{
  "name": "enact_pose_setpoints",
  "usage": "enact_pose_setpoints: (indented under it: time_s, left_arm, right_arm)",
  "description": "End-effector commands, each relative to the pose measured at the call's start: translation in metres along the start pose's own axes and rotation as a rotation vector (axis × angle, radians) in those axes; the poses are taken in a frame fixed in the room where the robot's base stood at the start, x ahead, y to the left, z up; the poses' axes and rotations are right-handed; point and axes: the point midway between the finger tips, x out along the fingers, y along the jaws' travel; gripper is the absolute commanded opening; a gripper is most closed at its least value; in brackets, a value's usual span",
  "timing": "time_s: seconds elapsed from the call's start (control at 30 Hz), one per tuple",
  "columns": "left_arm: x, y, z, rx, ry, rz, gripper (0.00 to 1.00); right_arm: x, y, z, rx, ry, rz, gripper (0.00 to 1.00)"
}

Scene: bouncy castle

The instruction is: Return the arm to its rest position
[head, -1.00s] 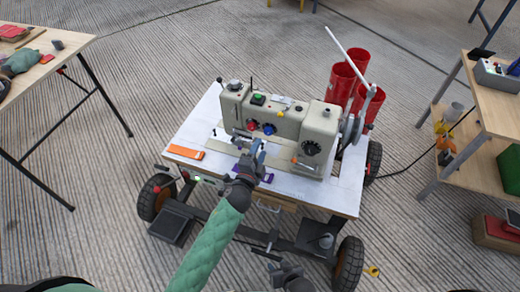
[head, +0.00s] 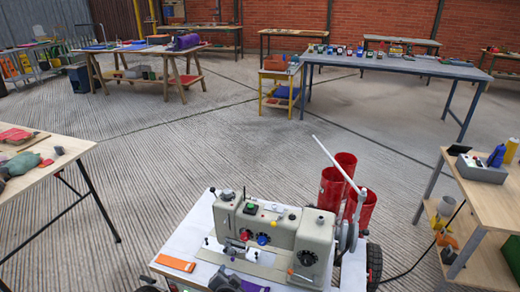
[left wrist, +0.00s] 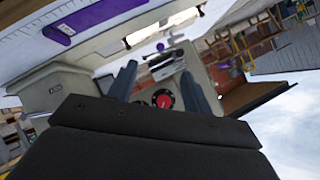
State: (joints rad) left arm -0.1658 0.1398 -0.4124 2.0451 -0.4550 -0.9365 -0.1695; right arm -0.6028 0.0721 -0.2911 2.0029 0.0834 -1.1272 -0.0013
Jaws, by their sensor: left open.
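My left gripper (head: 225,279) shows at the bottom edge of the head view, low in front of a beige sewing machine (head: 275,228) on a white-topped cart (head: 190,238). Most of the left arm is cut off below the frame. In the left wrist view, the two fingers (left wrist: 160,88) stand apart with nothing between them. The machine's front with a red knob (left wrist: 162,99) lies beyond them, and a purple piece (left wrist: 60,30) lies on the white top. My right gripper is not in view.
An orange piece (head: 175,263) lies on the cart's left side. Red cylinders (head: 333,187) stand behind the machine. A wooden table (head: 75,146) is at left and a wooden shelf unit (head: 492,200) at right. Open floor (head: 230,130) lies beyond the cart.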

Motion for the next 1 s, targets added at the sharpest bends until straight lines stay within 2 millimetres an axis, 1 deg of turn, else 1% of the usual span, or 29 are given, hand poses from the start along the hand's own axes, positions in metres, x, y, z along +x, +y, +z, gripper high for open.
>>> enact_pose_setpoints:
  time_s: [0.03,0.07,0.1,0.17,0.2,0.27,0.3,0.37,0.4,0.5,0.6,0.8,0.9,1.0]
  left_arm:
    - [-0.011,-0.005,0.004,-0.068,-0.054,0.033,0.5]
    - [-0.018,-0.006,0.008,-0.107,-0.09,0.056,0.5]
    - [-0.029,-0.007,0.012,-0.16,-0.137,0.089,0.5]
    - [-0.047,-0.007,0.02,-0.229,-0.206,0.139,0.5]
    - [-0.06,-0.006,0.024,-0.269,-0.248,0.173,0.5]
    - [-0.08,-0.005,0.03,-0.324,-0.307,0.222,0.5]
    - [-0.095,-0.004,0.034,-0.356,-0.345,0.255,0.5]
    - [-0.118,-0.002,0.039,-0.399,-0.397,0.305,0.5]
    - [-0.133,-0.002,0.042,-0.422,-0.427,0.335,0.5]
    - [-0.169,-0.001,0.047,-0.464,-0.482,0.401,0.5]
    - [-0.2,-0.001,0.05,-0.494,-0.515,0.451,0.5]
    - [-0.253,-0.007,0.055,-0.548,-0.546,0.497,0.5]
    - [-0.276,-0.007,0.065,-0.564,-0.585,0.504,0.5]
    - [-0.296,0.002,0.077,-0.573,-0.63,0.521,0.5]
  right_arm:
    - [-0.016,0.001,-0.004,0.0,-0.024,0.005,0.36]
    - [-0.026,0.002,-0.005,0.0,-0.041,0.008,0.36]
    - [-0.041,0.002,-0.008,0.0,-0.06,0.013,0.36]
    - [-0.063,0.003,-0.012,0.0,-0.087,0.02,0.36]
    - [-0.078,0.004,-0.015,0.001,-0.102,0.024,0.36]
    - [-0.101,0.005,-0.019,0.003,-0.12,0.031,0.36]
    - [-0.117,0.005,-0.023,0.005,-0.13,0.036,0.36]
    - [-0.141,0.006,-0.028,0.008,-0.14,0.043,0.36]
    - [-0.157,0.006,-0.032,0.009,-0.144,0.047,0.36]
    - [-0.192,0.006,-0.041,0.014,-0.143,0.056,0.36]
    - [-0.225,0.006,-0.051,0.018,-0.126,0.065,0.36]
    - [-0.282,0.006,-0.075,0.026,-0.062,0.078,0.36]
    - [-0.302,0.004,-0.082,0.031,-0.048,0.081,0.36]
    - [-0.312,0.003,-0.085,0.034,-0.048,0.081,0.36]
